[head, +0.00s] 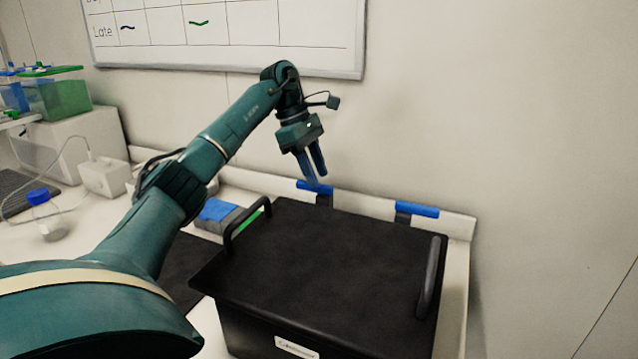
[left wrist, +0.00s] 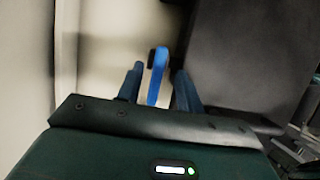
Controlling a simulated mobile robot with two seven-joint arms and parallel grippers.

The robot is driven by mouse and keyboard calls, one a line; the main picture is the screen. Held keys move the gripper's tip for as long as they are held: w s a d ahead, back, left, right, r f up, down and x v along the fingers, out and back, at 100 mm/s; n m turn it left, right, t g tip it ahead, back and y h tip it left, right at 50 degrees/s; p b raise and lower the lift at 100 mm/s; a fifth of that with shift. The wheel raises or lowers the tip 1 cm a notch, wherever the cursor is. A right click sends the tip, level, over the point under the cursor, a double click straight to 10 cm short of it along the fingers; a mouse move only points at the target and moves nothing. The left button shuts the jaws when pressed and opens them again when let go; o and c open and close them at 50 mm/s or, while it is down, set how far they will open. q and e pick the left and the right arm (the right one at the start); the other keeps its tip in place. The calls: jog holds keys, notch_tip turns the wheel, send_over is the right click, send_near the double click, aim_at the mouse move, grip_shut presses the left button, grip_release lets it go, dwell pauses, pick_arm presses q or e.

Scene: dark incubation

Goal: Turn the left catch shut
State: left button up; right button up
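The black box (head: 320,250) stands on the bench with its lid on. The left catch (head: 327,188) has a blue handle on a dark post at the box's back edge, and the handle lies roughly along that edge. In the left wrist view, the blue handle (left wrist: 157,80) shows between the fingers of my open left gripper (left wrist: 158,72), with a gap on each side. The fingers partly hide the handle in the head view. My right gripper is out of view.
The right catch (head: 417,209), also blue, stands farther right on the back edge. The lid has two dark handles, left (head: 246,228) and right (head: 430,277). The wall is close behind the box. A blue-capped bottle (head: 46,216) stands at left.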

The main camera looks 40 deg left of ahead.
pick_arm(q)
jog(key=shift+x, duration=1.25)
jog(key=shift+c, duration=0.5)
grip_shut()
